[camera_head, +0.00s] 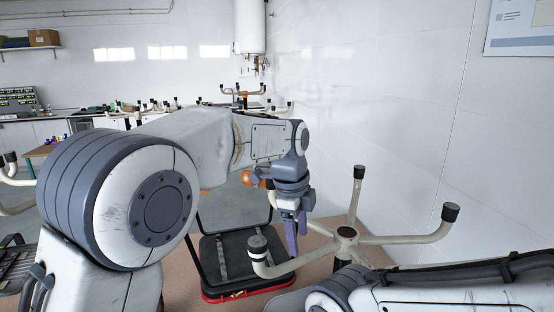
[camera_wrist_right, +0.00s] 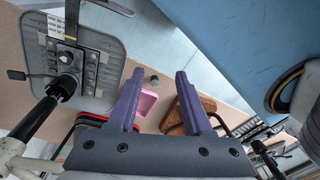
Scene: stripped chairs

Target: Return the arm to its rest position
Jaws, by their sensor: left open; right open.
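My left arm comes in from the left of the head view, bent across the middle. My left gripper (camera_head: 296,232) hangs from it with purple fingers pointing down. It is open, and nothing shows between its fingers. It hangs in front of a dark seat part and beside an upturned chair base. My right arm (camera_head: 455,290) crosses the lower right of the head view; its gripper is out of that view. In the right wrist view, my right gripper (camera_wrist_right: 160,76) has its two purple fingers apart and empty.
An upturned cream chair base (camera_head: 347,234) with black-tipped legs stands close to both arms. A dark seat part (camera_head: 232,264) with red edging lies behind the left gripper. A grey panel (camera_wrist_right: 108,48), pink box (camera_wrist_right: 147,101) and brown object (camera_wrist_right: 188,112) appear below the right gripper.

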